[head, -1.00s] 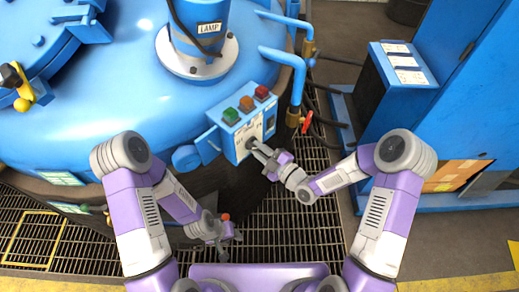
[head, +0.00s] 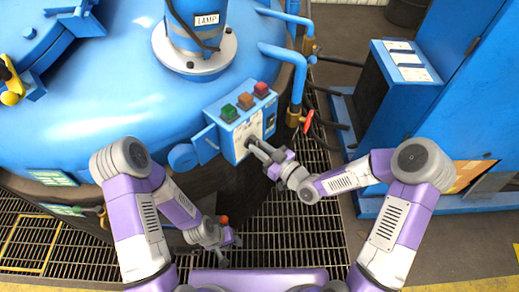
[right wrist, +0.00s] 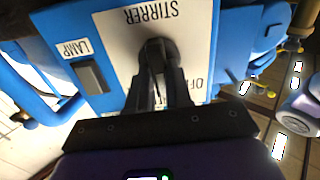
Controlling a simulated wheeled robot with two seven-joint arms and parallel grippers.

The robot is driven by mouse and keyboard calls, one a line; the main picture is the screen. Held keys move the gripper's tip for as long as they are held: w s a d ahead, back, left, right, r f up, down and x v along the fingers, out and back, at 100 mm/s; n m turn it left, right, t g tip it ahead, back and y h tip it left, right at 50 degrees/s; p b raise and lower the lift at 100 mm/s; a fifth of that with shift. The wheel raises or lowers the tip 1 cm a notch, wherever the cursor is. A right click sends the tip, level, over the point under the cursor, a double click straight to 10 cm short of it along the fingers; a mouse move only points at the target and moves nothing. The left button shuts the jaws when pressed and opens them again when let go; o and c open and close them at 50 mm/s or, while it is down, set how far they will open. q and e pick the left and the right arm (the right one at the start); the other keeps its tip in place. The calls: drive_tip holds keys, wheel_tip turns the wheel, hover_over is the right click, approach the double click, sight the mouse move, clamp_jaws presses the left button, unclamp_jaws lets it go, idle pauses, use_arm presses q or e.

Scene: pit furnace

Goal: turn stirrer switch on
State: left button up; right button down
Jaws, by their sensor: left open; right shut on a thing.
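The stirrer switch (right wrist: 158,52) is a dark knob on a white panel under the label STIRRER in the right wrist view. Part of the word OFF shows to the right, cut by a finger. My right gripper (right wrist: 159,76) has one finger on each side of the knob and is shut on it. In the head view my right gripper (head: 255,147) reaches the front face of the blue control box (head: 212,140), and its fingers hide the knob. My left gripper (head: 226,246) hangs open and empty, low, over the floor grating.
Green, brown and red buttons (head: 246,101) top the control box. A LAMP rocker switch (right wrist: 92,77) sits beside the knob. A red-handled valve (head: 307,121) and blue pipes stand close on the right. A blue cabinet (head: 405,75) is farther right. The furnace lid (head: 110,90) fills the left.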

drive_tip(key=m, duration=0.4)
drive_tip(key=shift+w+d+f+m, duration=0.1)
drive_tip(key=shift+m, duration=2.6)
drive_tip(key=c, duration=1)
unclamp_jaws()
drive_tip(key=shift+c, duration=0.2)
drive_tip(key=p+v, duration=0.1)
drive_tip(key=v, duration=0.6)
drive_tip(key=shift+d, duration=0.25)
